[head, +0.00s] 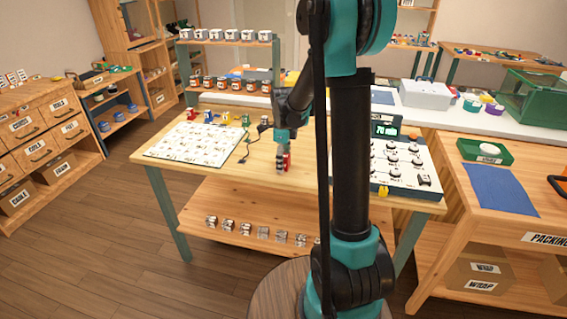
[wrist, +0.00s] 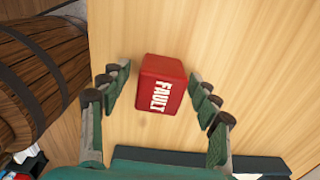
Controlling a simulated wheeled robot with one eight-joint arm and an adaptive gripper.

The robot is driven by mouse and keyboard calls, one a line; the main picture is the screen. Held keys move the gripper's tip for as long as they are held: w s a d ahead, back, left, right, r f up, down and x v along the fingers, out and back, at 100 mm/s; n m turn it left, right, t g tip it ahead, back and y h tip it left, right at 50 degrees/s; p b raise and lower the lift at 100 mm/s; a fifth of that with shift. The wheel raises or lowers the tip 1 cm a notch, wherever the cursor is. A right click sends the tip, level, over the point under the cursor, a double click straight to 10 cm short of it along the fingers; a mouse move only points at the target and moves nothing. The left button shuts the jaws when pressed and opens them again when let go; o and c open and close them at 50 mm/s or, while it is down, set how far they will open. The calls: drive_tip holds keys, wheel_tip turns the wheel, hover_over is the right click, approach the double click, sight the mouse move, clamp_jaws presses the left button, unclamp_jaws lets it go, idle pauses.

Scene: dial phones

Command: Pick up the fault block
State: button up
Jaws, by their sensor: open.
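The fault block (wrist: 161,84) is a red cube with white FAULT lettering, lying on the light wooden tabletop. In the wrist view it sits between and slightly beyond the open fingers of my gripper (wrist: 160,100), with a gap on each side. In the head view my gripper (head: 283,168) points down at the table, and the red block (head: 287,160) shows in part beside its fingers. My gripper holds nothing.
On the table (head: 230,168), a white card sheet (head: 190,144) lies left and a panel with dials (head: 400,165) stands right. Several small coloured pieces (head: 225,118) stand behind the sheet. A yellow block (head: 383,191) is at the panel's front edge. A shelf of jars (head: 230,84) stands behind.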

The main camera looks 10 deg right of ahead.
drive_tip(key=c, duration=1.3)
